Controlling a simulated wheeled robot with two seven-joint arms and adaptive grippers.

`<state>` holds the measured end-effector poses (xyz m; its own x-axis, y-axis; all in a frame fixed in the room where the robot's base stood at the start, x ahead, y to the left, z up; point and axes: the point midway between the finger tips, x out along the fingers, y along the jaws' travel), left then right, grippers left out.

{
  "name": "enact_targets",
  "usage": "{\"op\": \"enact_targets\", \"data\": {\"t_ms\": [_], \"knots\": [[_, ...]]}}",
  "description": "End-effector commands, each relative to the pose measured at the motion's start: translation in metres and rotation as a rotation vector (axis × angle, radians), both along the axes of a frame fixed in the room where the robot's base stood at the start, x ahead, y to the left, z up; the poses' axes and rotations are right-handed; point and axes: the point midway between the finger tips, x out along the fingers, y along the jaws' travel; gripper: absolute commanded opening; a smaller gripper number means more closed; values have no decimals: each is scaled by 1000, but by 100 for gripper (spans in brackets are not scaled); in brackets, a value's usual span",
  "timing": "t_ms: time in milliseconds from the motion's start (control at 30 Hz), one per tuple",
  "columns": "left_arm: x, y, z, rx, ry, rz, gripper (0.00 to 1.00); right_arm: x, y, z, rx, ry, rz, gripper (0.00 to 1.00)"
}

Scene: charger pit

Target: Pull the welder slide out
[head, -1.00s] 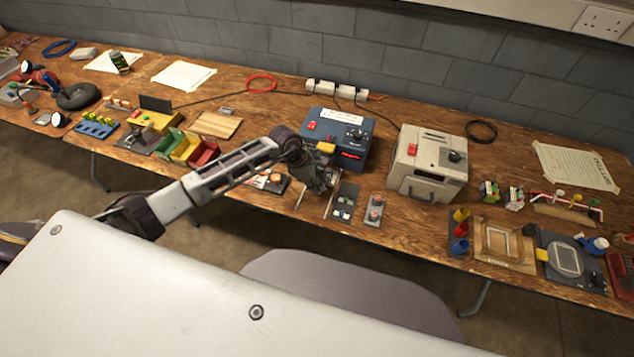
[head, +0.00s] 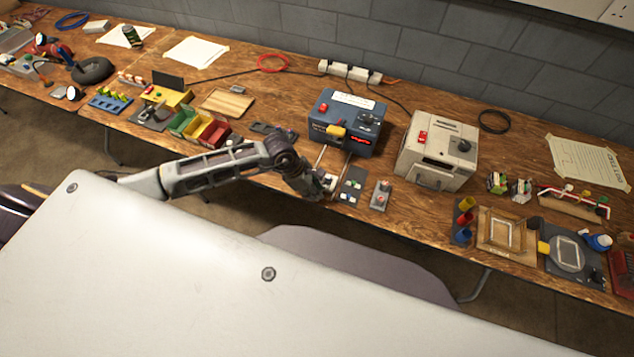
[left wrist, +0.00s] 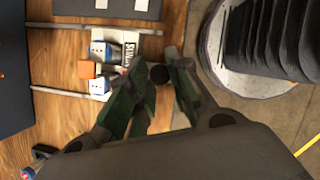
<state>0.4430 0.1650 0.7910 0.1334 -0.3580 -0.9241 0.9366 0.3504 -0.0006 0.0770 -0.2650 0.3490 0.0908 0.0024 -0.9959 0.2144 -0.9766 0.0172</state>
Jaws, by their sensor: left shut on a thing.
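The welder (head: 350,124) is a blue box with a red display and an orange-yellow block on its front. Two thin metal rails (head: 347,170) run from it toward the table's front edge. The slide (head: 329,180), a small pale carriage, sits well out from the box near the outer part of the rails. In the left wrist view the slide (left wrist: 100,50) shows white and blue blocks, an orange piece and a dark round knob (left wrist: 158,74). My left gripper (left wrist: 160,80) is shut on the knob; its fingers partly hide it. My right gripper is out of view.
A dark plate with small parts (head: 352,186) and a grey two-button box (head: 381,195) stand just right of the rails. A cream machine (head: 437,148) stands farther right. Coloured bins (head: 197,126) stand to the left. The table's front edge is close to my gripper.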

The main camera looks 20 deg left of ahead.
Motion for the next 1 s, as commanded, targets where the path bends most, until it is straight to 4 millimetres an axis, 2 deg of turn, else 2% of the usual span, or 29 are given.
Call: {"op": "enact_targets", "data": {"t_ms": [267, 300, 367, 767, 1000], "knots": [[0, 0, 0, 0, -1, 1, 0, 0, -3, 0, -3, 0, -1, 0], [0, 0, 0, 0, -1, 1, 21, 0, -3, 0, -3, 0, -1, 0], [0, 0, 0, 0, -1, 1, 29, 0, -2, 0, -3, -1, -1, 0], [0, 0, 1, -1, -1, 0, 30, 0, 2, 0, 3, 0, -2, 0], [-1, 5, 12, 1, -3, 1, 30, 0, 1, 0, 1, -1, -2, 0]]}}
